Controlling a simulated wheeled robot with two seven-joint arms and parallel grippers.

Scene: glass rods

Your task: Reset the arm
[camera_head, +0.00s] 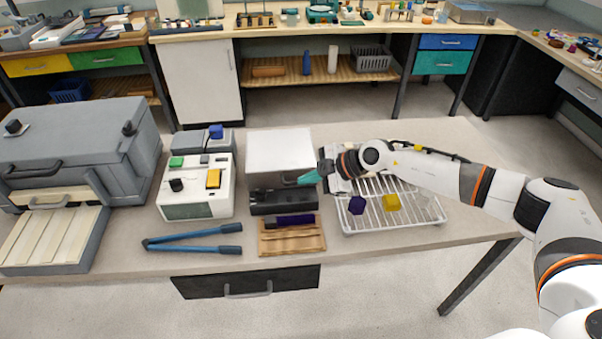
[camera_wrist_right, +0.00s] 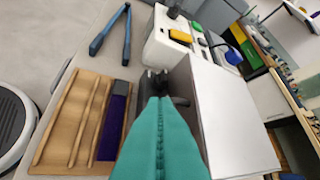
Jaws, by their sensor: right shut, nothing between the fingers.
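My right gripper (camera_head: 309,178) comes in from the right over the table (camera_head: 375,262). Its teal fingers are shut with nothing between them. They point left, beside the front of a white box (camera_head: 280,149) and near a black device (camera_head: 270,203). In the right wrist view the closed fingers (camera_wrist_right: 158,100) lie between the wooden rack (camera_wrist_right: 58,140) and the white box (camera_wrist_right: 232,120). A dark purple rod (camera_wrist_right: 112,130) lies on the rack. My left gripper is not in either view.
A white wire rack (camera_head: 380,224) holds a purple piece (camera_head: 356,205) and a yellow piece (camera_head: 391,202) below my right forearm. Blue-handled tongs (camera_head: 195,236), a white button unit (camera_head: 198,205) and a grey furnace (camera_head: 75,140) stand left. The table's right end is clear.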

